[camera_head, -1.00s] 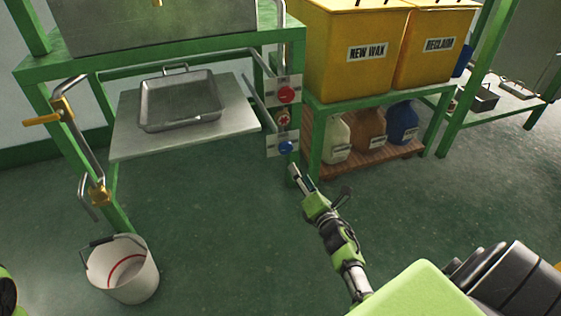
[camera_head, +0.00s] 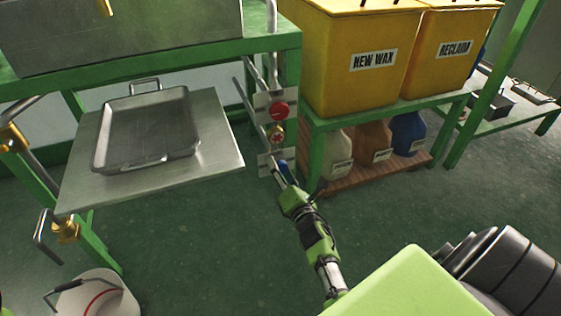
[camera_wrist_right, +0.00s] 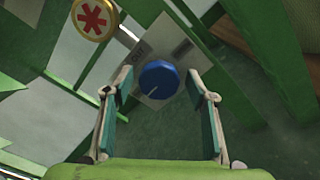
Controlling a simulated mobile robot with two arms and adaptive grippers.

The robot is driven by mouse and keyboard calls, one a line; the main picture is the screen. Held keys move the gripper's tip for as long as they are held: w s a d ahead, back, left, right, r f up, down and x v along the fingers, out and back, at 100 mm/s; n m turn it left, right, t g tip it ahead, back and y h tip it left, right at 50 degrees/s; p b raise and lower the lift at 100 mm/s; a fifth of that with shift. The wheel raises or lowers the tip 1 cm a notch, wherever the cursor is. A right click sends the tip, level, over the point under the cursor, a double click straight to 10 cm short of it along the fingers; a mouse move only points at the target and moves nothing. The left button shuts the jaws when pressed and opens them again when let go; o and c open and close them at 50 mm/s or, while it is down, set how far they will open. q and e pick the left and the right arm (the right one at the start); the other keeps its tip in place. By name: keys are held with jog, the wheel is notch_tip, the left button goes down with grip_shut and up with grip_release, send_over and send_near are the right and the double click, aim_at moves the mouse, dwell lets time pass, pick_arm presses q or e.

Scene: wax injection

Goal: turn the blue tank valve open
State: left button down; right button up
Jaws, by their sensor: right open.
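The blue tank valve (camera_wrist_right: 159,80) is a round blue knob with a pale line on its face, mounted on a light plate (camera_wrist_right: 165,62). In the right wrist view it lies ahead of my right gripper (camera_wrist_right: 159,110), between the two fingers and near their tips. The gripper is open, and I cannot tell whether it touches the knob. In the head view my right gripper (camera_head: 284,176) reaches the lowest valve on the green post, and its fingers partly hide the blue knob. My left gripper is not in view.
Above the blue valve are a brass valve with a red star (camera_head: 275,136) and a red knob (camera_head: 279,110). A metal tray (camera_head: 150,125) sits on a shelf at the left. Yellow bins (camera_head: 355,85) stand on a green rack with jugs (camera_head: 375,143) below. A bucket (camera_head: 70,300) is on the floor.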

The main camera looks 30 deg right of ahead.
jog(key=shift+w, duration=0.1)
jog(key=shift+c, duration=0.7)
jog(key=c, duration=1)
